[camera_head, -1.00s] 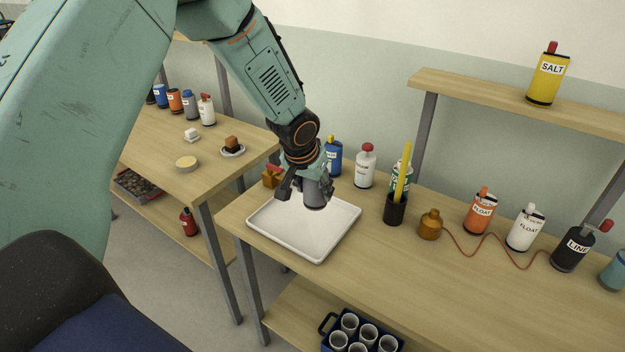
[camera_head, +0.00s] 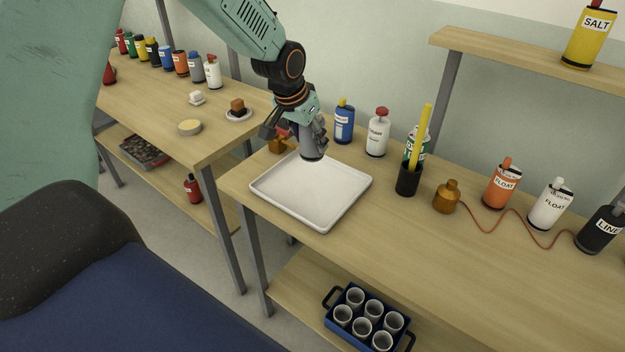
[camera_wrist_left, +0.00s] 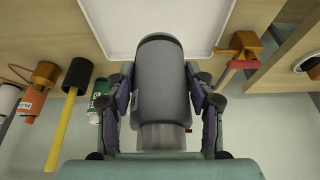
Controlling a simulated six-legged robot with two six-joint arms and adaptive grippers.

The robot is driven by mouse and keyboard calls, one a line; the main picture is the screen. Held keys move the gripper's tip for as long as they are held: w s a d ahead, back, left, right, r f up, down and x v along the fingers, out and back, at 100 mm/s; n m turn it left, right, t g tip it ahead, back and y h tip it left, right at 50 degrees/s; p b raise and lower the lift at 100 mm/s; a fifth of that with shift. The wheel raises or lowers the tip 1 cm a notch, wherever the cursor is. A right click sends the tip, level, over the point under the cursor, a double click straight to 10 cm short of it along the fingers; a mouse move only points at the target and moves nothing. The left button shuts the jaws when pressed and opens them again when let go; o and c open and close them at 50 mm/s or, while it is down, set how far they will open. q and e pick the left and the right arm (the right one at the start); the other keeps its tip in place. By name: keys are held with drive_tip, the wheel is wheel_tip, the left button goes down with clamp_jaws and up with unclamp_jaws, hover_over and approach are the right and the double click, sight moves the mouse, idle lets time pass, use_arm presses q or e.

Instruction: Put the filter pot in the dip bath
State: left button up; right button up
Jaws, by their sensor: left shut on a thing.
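The filter pot, a dark grey cylinder (camera_head: 312,147), hangs upright in my left gripper (camera_head: 313,132) at the far edge of the white tray. In the left wrist view the pot (camera_wrist_left: 162,75) sits between the two fingers of my left gripper (camera_wrist_left: 162,100), which are shut on its sides. The dip bath looks to be the shallow white tray (camera_head: 305,192) on the near bench; it is empty. Its pale floor (camera_wrist_left: 150,22) shows beyond the pot in the wrist view. The pot's height over the rim is hard to tell. My right gripper is not in view.
A blue bottle (camera_head: 344,124), a white bottle (camera_head: 377,137) and a black holder with a yellow stick (camera_head: 409,180) stand to the right. A blue crate of cups (camera_head: 340,328) is on the lower shelf.

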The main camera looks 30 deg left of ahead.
sight(306, 160)
use_arm(q)
drive_tip(key=f, duration=0.3)
drive_tip(key=shift+s+d+f, duration=0.2)
drive_tip(key=shift+s+f, duration=0.15)
drive_tip(key=shift+w+a+f, duration=0.1)
drive_tip(key=shift+w+f, duration=0.05)
drive_tip(key=shift+f, duration=0.2)
wheel_tip(306, 160, down, 3)
drive_tip(key=shift+f+b, duration=0.1)
drive_tip(key=shift+b, duration=0.4)
drive_tip(key=shift+f, duration=0.2)
drive_tip(key=shift+r, duration=0.1)
drive_tip(key=o, duration=0.9)
drive_tip(key=shift+w+f, duration=0.1)
drive_tip(key=shift+f, duration=0.2)
drive_tip(key=o, duration=0.3)
drive_tip(key=shift+s+r, duration=0.15)
drive_tip(key=shift+s, duration=0.05)
drive_tip(key=shift+o, duration=0.2)
